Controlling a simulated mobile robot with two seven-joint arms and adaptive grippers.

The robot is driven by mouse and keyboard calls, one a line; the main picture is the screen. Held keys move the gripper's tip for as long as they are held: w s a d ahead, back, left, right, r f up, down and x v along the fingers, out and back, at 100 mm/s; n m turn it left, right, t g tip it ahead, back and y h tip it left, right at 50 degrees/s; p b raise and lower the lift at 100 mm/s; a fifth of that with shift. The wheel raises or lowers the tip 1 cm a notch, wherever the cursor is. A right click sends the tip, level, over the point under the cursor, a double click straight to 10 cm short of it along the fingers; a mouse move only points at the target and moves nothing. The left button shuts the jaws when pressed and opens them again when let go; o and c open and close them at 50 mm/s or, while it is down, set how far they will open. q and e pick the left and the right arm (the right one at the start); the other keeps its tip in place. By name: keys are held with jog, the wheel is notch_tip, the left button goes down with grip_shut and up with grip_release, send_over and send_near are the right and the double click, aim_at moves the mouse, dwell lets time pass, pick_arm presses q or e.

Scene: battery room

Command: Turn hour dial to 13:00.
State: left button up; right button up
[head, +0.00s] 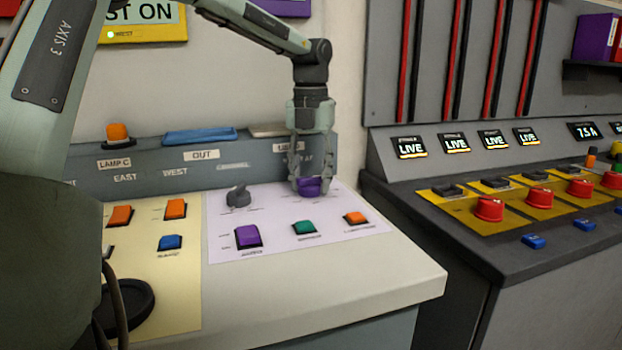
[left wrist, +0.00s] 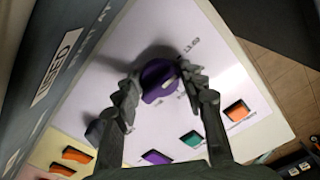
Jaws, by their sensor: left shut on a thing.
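The hour dial is a round purple knob (head: 311,187) on the pale lilac panel at the back right of the console. My left gripper (head: 311,180) points down over it with its fingers around the knob. In the left wrist view the purple knob (left wrist: 160,79) sits between the two fingers of my left gripper (left wrist: 160,88), which is shut on it. A light mark shows on the knob's face. Small print lies around it, partly hidden and too blurred to read surely. My right gripper is in neither view.
A grey knob (head: 238,197) stands left of the dial. Purple (head: 248,236), green (head: 304,228) and orange (head: 356,218) buttons lie in front. A raised grey ledge (head: 215,168) runs behind. A dark console (head: 500,250) with red knobs stands to the right, across a gap.

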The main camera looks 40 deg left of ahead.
pick_arm(q)
jog(key=shift+a+r, duration=0.1)
jog(key=shift+a, duration=0.05)
jog(key=o, duration=1.1)
notch_tip(320, 180, up, 12)
jog(key=shift+f, duration=0.1)
dwell(0.5)
